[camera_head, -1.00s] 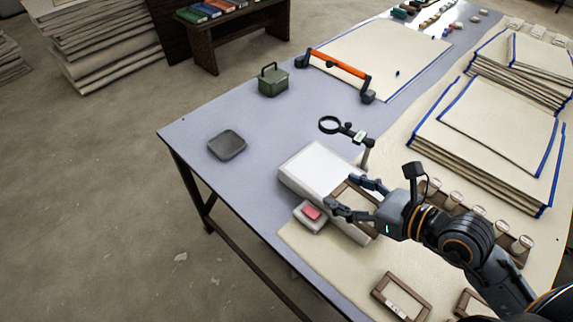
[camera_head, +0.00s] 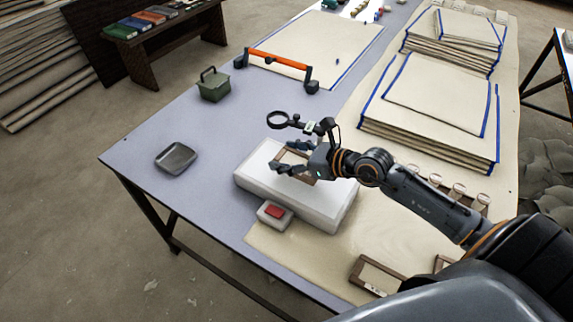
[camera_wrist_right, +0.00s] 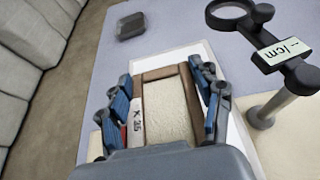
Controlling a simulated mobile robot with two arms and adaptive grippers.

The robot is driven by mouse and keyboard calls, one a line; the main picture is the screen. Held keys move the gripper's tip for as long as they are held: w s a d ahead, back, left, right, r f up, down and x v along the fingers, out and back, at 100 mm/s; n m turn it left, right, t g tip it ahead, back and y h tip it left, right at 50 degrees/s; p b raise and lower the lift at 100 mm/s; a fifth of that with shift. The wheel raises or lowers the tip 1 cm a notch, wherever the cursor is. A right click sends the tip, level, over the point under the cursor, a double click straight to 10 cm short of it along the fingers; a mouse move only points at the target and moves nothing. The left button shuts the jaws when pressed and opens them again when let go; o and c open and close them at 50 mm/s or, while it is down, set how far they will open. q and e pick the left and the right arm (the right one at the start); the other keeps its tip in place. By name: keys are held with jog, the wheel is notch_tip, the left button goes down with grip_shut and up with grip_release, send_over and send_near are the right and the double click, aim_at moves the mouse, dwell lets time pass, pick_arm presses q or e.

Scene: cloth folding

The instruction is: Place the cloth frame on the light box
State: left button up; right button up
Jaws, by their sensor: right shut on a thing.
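The cloth frame, a brown wooden frame around cream cloth (camera_wrist_right: 168,108), shows in the right wrist view with a label on its left side. It also shows in the head view (camera_head: 298,172), partly behind the gripper. My right gripper (camera_head: 282,159) is shut on the frame, its blue-padded fingers (camera_wrist_right: 165,105) on either side of it. The white light box (camera_head: 330,209) lies under the frame; I cannot tell whether they touch. A small unit with a red button (camera_head: 274,213) sits at the box's front edge. My left gripper is not in view.
A magnifier on a stand (camera_head: 279,120) is close behind the right gripper. A grey dish (camera_head: 176,158) and green box (camera_head: 214,85) stand to the left. More frames (camera_head: 374,274) lie at the front. Cloth stacks (camera_head: 430,120) fill the right.

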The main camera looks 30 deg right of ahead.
jog(key=shift+w+d+f, duration=0.1)
jog(key=shift+w+f, duration=0.25)
jog(key=shift+f, duration=0.05)
notch_tip(320, 180, down, 3)
jog(key=shift+w+f+b, duration=0.1)
jog(key=shift+f+b, duration=0.05)
jog(key=shift+b, duration=0.15)
jog(key=shift+f, duration=0.15)
jog(key=o, duration=1.1)
jog(key=shift+o, duration=0.2)
